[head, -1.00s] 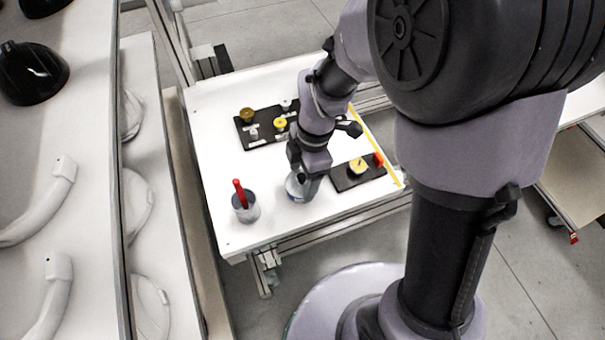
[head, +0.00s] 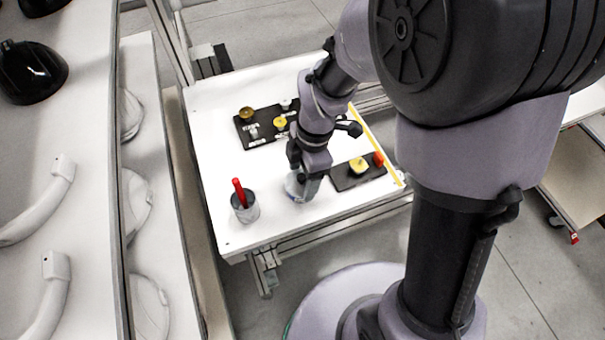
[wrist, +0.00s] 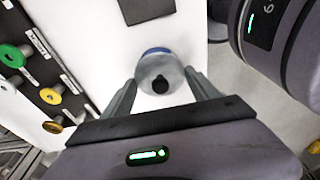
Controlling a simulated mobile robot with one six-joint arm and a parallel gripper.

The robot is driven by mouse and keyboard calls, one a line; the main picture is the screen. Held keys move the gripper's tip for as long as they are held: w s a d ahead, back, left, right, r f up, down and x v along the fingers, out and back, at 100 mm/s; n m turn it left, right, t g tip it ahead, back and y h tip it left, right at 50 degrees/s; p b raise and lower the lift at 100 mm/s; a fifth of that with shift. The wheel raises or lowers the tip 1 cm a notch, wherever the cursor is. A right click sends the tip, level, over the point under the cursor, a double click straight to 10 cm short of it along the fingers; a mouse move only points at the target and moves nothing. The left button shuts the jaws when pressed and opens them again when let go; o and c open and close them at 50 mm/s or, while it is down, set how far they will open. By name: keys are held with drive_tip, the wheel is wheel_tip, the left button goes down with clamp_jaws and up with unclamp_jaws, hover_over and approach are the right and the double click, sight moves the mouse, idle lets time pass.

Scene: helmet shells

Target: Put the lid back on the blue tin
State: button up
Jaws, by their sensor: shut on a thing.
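My gripper (wrist: 161,84) points down over the blue tin and is shut on the lid (wrist: 160,68), a round grey disc with a black knob. Its two fingers sit either side of the lid. A blue rim of the tin (wrist: 156,50) shows just past the lid's far edge. In the head view, the tin (head: 293,188) stands on the white table, partly hidden by my gripper (head: 304,178). The lid is over the tin, but I cannot tell whether it rests on the tin or hangs slightly above.
A grey cup (head: 246,211) holding a red-handled thing stands left of the tin. A black mat (head: 345,183) with a yellow-topped piece (head: 358,165) lies close on the right. A black board (head: 262,139) with several knobs lies behind.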

idle(0.4)
drive_tip(key=o, duration=1.5)
wheel_tip(320, 180, up, 7)
drive_tip(key=p, duration=0.5)
drive_tip(key=shift+p, duration=0.35)
clamp_jaws()
